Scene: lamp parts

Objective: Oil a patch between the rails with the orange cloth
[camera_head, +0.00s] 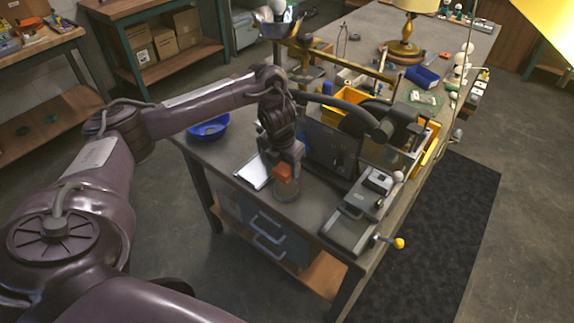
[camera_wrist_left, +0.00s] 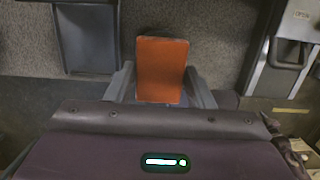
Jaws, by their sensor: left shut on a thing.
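My left gripper (camera_head: 287,168) reaches down over the front of the workbench. It is shut on the orange cloth (camera_wrist_left: 162,70), which shows as a flat orange block between the two fingers in the left wrist view. In the head view the cloth (camera_head: 283,172) is a small orange patch at the gripper. A round brownish thing (camera_head: 286,189) shows just below it. A grey metal fixture (camera_head: 352,228) with a yellow-knobbed handle stands to the right of the gripper. I cannot tell the rails apart clearly. My right gripper is not in view.
A shallow tray (camera_head: 254,171) lies left of the gripper, and a blue bowl (camera_head: 209,128) is farther left. A dark upright panel (camera_head: 331,146) and yellow bins (camera_head: 347,97) stand behind. A brass lamp (camera_head: 403,48) is at the back. Some bare bench top lies around the gripper.

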